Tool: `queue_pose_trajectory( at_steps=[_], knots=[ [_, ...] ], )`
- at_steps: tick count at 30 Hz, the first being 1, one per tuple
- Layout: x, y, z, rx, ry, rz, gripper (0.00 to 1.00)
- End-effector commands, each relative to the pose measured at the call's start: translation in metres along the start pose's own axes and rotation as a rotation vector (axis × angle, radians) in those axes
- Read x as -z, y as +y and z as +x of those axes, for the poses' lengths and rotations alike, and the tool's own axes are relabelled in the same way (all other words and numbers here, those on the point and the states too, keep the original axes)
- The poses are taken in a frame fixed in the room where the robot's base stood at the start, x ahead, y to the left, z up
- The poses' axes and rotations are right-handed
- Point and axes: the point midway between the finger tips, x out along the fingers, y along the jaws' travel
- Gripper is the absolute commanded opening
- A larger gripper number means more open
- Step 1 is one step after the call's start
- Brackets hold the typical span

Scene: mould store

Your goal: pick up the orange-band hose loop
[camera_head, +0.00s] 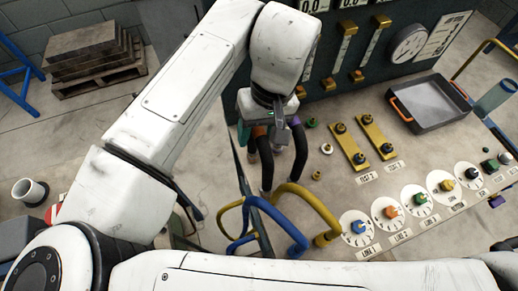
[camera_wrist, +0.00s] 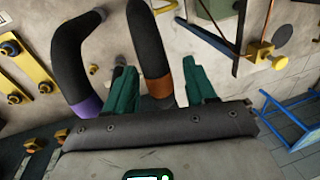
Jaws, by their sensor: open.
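The orange-band hose loop (camera_wrist: 149,40) is a thick black hose with a brown-orange band, standing upright in the wrist view. My gripper (camera_wrist: 158,70) is open, its green fingers on either side of this hose near the band. I cannot tell whether either finger touches it. A second black hose (camera_wrist: 68,52), with a purple band, curves just left of the fingers. In the head view, my gripper (camera_head: 258,132) is above the bench, partly hiding the tops of the orange-band hose (camera_head: 266,165) and the purple-band hose (camera_head: 300,150).
Yellow (camera_head: 318,212) and blue (camera_head: 275,215) hoses arch at the bench's front left. Brass plates (camera_head: 374,136), a row of dials (camera_head: 420,200) and a grey tray (camera_head: 436,103) lie to the right. A gauge panel (camera_head: 365,50) stands behind.

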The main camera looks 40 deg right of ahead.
Motion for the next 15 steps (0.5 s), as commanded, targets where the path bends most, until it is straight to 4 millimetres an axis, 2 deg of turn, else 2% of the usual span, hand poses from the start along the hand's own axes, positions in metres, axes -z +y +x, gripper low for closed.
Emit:
queue_pose_trajectory(
  at_steps=[6, 15],
  knots=[
    [0.0001, 0.0, 0.0006, 0.0, 0.0, 0.0, 0.53],
    [0.0002, -0.0001, 0.0003, 0.0, 0.0, -0.001, 0.25]
  ],
)
